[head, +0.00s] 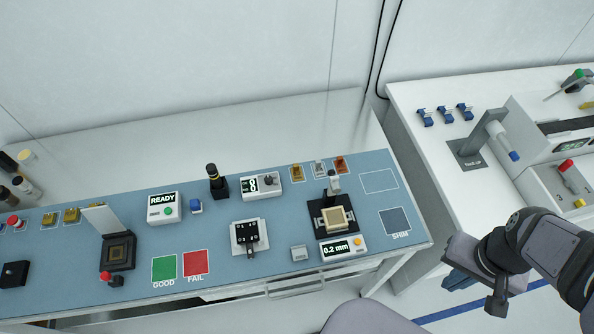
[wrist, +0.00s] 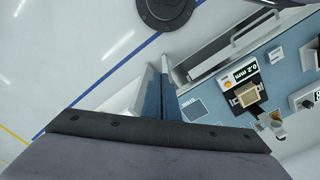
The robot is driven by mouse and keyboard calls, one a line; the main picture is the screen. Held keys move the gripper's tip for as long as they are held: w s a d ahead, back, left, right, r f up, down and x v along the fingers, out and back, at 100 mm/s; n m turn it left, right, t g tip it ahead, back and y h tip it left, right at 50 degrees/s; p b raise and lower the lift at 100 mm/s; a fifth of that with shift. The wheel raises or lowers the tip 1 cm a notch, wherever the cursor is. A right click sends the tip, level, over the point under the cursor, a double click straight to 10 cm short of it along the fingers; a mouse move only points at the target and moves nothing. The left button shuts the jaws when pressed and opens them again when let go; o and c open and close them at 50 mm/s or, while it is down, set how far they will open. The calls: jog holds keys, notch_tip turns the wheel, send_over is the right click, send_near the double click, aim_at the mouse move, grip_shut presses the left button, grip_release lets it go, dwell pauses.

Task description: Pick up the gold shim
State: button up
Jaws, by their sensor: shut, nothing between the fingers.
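A gold-coloured shim (head: 297,172) lies flat in a marked spot at the back of the blue bench mat. A silver shim (head: 319,168) and a copper-coloured shim (head: 341,165) lie to its right in a row. My gripper (head: 457,281) is off the bench's right front corner, well away from the shims. In the wrist view its blue fingers (wrist: 165,88) are together with nothing between them. I cannot clearly tell the gold shim in the wrist view.
A black fixture with a beige block (head: 337,218) and a 0.2 mm display (head: 342,249) stand in front of the shims. A dark SHIM pad (head: 395,222) lies to the right. A knob box (head: 261,186) stands left of the gold shim.

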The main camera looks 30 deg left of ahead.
jog(key=o, duration=0.9)
jog(key=shift+c, duration=0.2)
jog(key=m+g+y+b, duration=0.3)
jog(key=m+y+b, duration=0.7)
jog(key=b, duration=0.8)
send_near(302, 171)
jog(key=shift+m+h, duration=0.4)
jog(key=shift+m, duration=0.1)
jog(key=d, duration=0.2)
jog(key=d+r, duration=0.1)
jog(key=d, duration=0.1)
jog(key=s+d+r, duration=0.1)
jog(key=d, duration=0.2)
jog(key=a+y+b, duration=0.1)
jog(key=a, duration=0.1)
jog(key=a+f+m+g+y, duration=0.1)
jog(key=a, duration=0.2)
jog(key=w+a+f+m+b, duration=0.1)
jog(key=a, duration=0.1)
jog(key=shift+w+a+f+g+y+b, duration=0.1)
jog(key=shift+a+g+y+b, duration=0.1)
jog(key=shift+g+y+b, duration=0.15)
jog(key=shift+a+f+m+g+y, duration=0.15)
jog(key=shift+a+m+g+y, duration=0.15)
jog(key=shift+a+g+y, duration=0.1)
